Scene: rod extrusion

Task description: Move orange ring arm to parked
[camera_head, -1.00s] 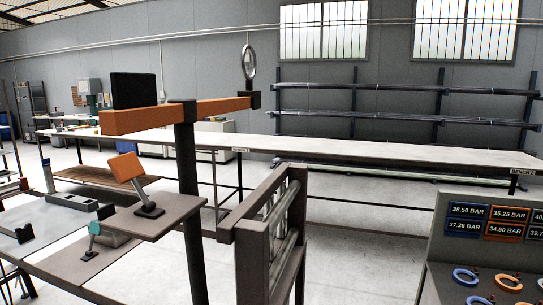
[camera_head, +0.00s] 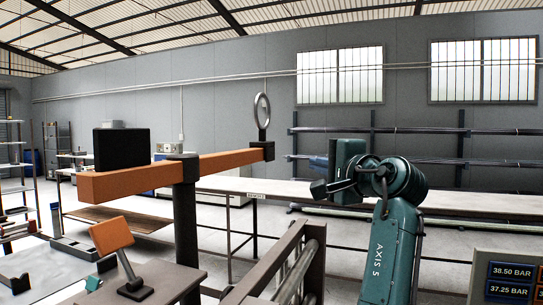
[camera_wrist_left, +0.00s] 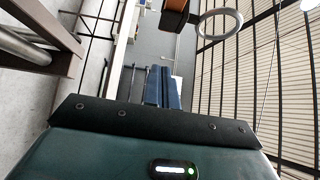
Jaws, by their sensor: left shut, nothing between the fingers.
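The orange ring arm (camera_head: 130,181) is a long orange beam on a dark upright post (camera_head: 186,215), with a black block (camera_head: 121,149) on its left end. A grey ring (camera_head: 262,109) stands upright on the dark cap at its right end. My left gripper (camera_head: 318,161) is right of the ring, apart from it, and points left. In the left wrist view its blue fingers (camera_wrist_left: 162,86) are together and empty; the ring (camera_wrist_left: 220,23) and the beam's end (camera_wrist_left: 174,14) show above them. My right gripper is not in view.
An orange tilted handle (camera_head: 111,235) stands on the small table at lower left. A long white bench (camera_head: 450,203) and pipe racks are behind. Pressure displays (camera_head: 512,280) are at lower right.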

